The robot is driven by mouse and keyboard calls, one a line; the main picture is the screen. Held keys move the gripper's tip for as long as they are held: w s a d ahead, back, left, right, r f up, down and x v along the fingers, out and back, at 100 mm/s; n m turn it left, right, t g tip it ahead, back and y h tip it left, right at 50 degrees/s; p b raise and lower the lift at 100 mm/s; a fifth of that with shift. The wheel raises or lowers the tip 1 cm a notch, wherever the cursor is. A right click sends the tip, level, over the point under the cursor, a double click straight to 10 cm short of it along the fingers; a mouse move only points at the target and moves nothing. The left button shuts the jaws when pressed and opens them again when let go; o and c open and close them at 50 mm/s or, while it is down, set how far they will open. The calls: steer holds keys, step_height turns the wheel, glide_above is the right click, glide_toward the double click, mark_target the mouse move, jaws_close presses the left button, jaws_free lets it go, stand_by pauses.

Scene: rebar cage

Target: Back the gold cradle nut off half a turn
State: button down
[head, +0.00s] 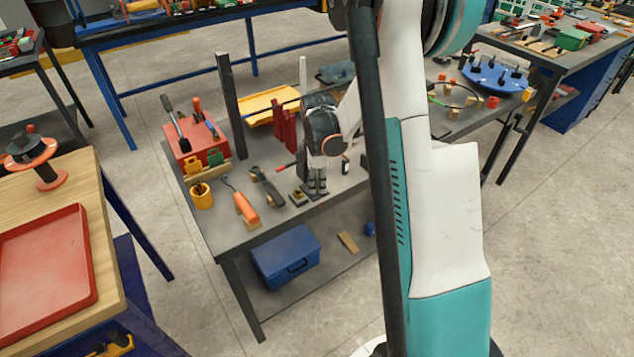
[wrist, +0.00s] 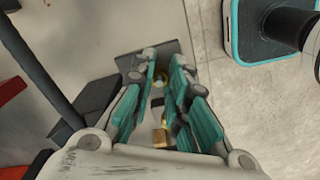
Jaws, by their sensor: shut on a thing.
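My gripper (head: 318,188) points down over the front part of the grey workbench (head: 262,232) in the head view. A small brass-coloured block (wrist: 160,138) shows lower between the fingers. In the head view the nut is hidden by the gripper. A small dark piece with a yellow top (head: 298,195) sits just left of the fingers.
A dark upright post (head: 230,105) and dark red uprights (head: 285,128) rise behind. A blue box (head: 286,258) sits on the lower shelf.

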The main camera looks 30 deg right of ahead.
mark_target(317, 186)
steer(key=c, duration=1.8)
jaws_free()
steer(key=shift+c, duration=0.2)
step_height(317, 186, up, 12)
